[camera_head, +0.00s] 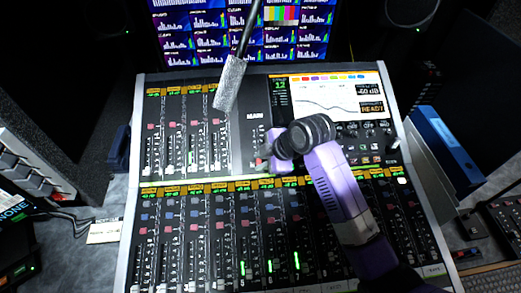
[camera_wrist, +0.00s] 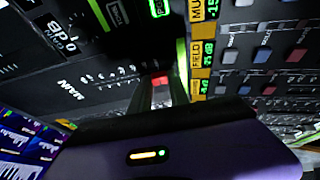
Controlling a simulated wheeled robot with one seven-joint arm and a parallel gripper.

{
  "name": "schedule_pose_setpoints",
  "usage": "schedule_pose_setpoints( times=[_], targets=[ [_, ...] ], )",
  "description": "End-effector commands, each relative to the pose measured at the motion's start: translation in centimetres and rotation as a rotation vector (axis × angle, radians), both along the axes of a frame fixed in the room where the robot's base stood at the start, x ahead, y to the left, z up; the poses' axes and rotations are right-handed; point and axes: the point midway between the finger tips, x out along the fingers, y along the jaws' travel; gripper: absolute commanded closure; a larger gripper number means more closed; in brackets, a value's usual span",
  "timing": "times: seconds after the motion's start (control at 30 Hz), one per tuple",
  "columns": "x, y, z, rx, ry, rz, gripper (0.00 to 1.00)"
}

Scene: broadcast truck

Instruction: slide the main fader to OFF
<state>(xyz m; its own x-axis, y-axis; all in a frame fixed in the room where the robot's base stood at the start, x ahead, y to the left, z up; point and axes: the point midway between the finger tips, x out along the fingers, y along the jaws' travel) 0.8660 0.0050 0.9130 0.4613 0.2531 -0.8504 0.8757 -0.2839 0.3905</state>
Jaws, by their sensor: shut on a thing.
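The main fader has a red cap (camera_wrist: 160,82), seen in the wrist view between my fingers, beside a row of white scale marks. In the head view a bit of red (camera_head: 258,161) shows at my fingertips, low on the strip under the MAIN label (camera_head: 254,115). The MAIN label also shows in the wrist view (camera_wrist: 70,90). My gripper (camera_head: 264,158) reaches in from the lower right and is shut on the fader cap; its fingers also show in the wrist view (camera_wrist: 160,95). My fingers hide part of the cap and slot. I cannot read an OFF mark.
The mixing console (camera_head: 240,178) has several other faders left of and below my gripper. A grey fuzzy microphone (camera_head: 230,83) hangs over its upper middle. A lit display (camera_head: 335,98) lies at upper right, with knobs (camera_head: 370,127) below it.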

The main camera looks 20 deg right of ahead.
Motion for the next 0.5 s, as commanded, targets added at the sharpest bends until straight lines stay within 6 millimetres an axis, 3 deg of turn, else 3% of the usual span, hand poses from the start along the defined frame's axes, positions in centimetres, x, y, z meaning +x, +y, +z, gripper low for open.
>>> schedule_pose_setpoints(
  times=[0.37,0.4,0.5],
  targets=[
    [-0.69,0.19,-0.36,0.0,0.008,0.0,1.0],
    [-0.7,0.2,-0.38,0.0,0.008,0.0,0.7],
    [-0.64,0.19,-0.35,0.0,0.008,0.0,0.56]
  ],
)
